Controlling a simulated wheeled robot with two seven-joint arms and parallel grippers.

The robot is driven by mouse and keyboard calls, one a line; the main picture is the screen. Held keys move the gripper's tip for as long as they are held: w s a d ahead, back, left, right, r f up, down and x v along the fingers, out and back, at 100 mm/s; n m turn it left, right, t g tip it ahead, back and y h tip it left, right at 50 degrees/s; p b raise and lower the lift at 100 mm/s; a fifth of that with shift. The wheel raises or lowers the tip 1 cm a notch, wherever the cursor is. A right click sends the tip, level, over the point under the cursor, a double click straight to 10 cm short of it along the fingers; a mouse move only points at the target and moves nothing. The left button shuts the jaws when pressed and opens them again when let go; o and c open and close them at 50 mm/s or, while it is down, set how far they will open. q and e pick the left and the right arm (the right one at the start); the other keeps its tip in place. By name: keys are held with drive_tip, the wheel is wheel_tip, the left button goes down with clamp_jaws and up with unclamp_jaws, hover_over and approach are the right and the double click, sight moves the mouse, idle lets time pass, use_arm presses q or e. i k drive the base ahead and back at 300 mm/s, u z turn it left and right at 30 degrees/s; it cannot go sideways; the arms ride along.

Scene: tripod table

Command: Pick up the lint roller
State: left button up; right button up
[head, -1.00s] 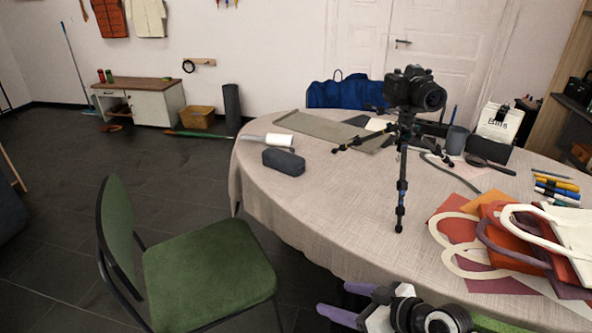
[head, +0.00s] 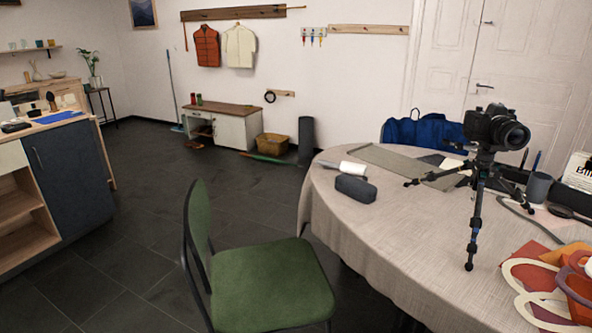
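The lint roller (head: 352,168) lies on the round table (head: 400,215), near its far left edge. It has a white roll on the right and a thinner grey-white handle pointing left. A dark grey case (head: 356,188) lies just in front of it, closer to me. Neither of my grippers is in view, so nothing shows of their state.
A black camera on a small tripod (head: 476,205) stands on the table's right half. A green chair (head: 268,283) stands at the table's left front. A grey-green mat (head: 398,163) lies behind the lint roller. The dark floor (head: 120,220) left of the chair is free.

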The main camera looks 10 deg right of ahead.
sight(359, 169)
drive_tip(key=u, duration=1.3)
drive_tip(key=i, duration=4.1)
drive_tip(key=z, duration=2.55)
drive_tip(key=i, duration=4.15)
drive_tip(key=z, duration=1.15)
drive_tip(key=i, duration=0.4)
drive_tip(key=z, duration=0.1)
